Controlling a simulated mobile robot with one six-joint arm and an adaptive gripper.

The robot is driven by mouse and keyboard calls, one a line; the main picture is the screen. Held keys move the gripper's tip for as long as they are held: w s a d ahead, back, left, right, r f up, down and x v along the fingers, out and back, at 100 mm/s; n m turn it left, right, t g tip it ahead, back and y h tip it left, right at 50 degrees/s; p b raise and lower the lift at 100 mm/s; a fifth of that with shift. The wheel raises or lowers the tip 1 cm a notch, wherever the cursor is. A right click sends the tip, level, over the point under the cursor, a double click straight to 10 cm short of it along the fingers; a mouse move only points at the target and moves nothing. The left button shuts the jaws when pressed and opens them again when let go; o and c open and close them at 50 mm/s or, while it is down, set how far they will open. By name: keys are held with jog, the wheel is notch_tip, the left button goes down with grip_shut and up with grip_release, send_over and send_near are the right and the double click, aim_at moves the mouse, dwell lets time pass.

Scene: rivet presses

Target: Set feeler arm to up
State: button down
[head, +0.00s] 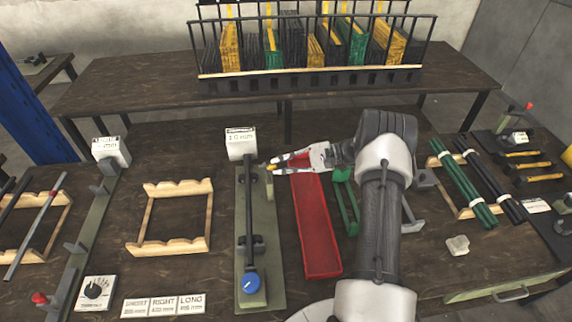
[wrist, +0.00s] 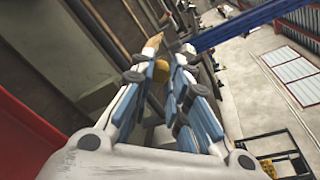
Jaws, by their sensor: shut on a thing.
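The centre gauge fixture is a long olive plate (head: 272,280) with a black rod, a blue knob (head: 250,283) at its near end and a white display box (head: 240,143) at its far end. My gripper (head: 276,165) reaches in from the right at the far end of this plate, just below the display. In the wrist view my gripper (wrist: 163,75) is shut on a small tan knob (wrist: 160,76), which looks like the end of the feeler arm. The arm itself is mostly hidden by the fingers, so its angle cannot be told.
A red tray (head: 318,240) and a green holder (head: 346,205) lie right of the plate, close under my arm. An empty wooden rack (head: 143,225) stands to the left. Green and black rods (head: 462,185) rest on a rack at right. A barred bin stands behind.

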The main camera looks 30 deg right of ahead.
dwell(0.4)
jog(key=c, duration=1.5)
grip_release()
jog(key=shift+d, duration=0.1)
jog(key=v, duration=1.2)
jog(key=shift+w, duration=0.1)
